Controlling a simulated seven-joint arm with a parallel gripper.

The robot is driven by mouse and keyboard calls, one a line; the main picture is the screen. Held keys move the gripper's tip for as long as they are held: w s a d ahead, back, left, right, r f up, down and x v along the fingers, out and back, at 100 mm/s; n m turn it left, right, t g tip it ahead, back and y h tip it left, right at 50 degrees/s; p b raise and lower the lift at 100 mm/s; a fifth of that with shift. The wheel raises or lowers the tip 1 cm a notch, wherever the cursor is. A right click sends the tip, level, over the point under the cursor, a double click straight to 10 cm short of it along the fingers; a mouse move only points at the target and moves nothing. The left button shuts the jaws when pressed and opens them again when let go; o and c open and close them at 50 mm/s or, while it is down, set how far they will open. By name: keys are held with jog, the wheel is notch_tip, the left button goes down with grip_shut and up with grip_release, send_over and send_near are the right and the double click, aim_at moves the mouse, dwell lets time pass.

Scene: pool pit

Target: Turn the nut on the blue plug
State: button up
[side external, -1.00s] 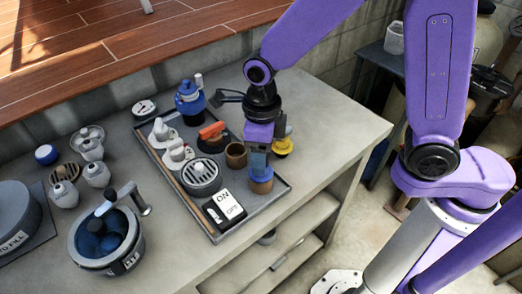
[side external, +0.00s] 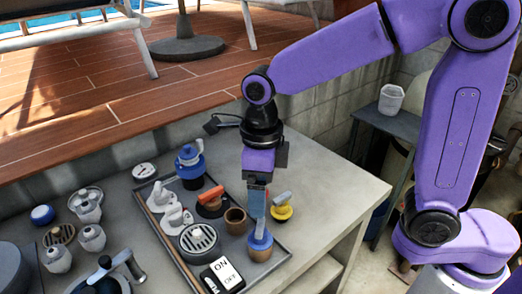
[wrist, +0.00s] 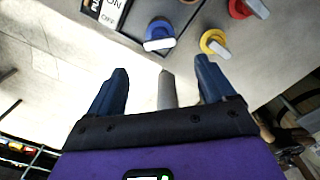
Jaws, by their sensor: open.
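A blue plug (side external: 260,241) with a paler bar-shaped top stands near the front right of the tray (side external: 284,256). It also shows in the wrist view (wrist: 160,36), beyond my fingertips. My gripper (side external: 257,214) points down close above it in the side view. In the wrist view my gripper (wrist: 162,68) has its two blue fingers wide apart, with neither on the plug. A grey post-like shape (wrist: 166,90) shows between the fingers; I cannot tell what it is. A separate nut cannot be made out. A larger blue-topped fitting (side external: 190,168) stands at the tray's back.
A yellow plug (side external: 281,208), a brown cup (side external: 236,222) and a red-handled valve (side external: 211,202) stand close by. A round grille (side external: 199,240) and an ON/OFF switch (side external: 222,276) are left of the plug. The counter right of the tray (side external: 335,195) is clear.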

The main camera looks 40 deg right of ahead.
notch_tip(320, 180, up, 8)
jog(key=shift+r, duration=0.25)
jog(key=shift+d, duration=0.1)
jog(key=s+d+f+m, duration=0.5)
jog(key=s+d+m, duration=0.3)
jog(key=m, duration=0.8)
jog(key=s+d+f+m, duration=0.5)
jog(key=s+d+m, duration=0.4)
jog(key=m, duration=0.6)
jog(key=shift+d+f+m, duration=0.15)
jog(key=shift+d+m, duration=0.25)
jog(key=shift+d, duration=0.6)
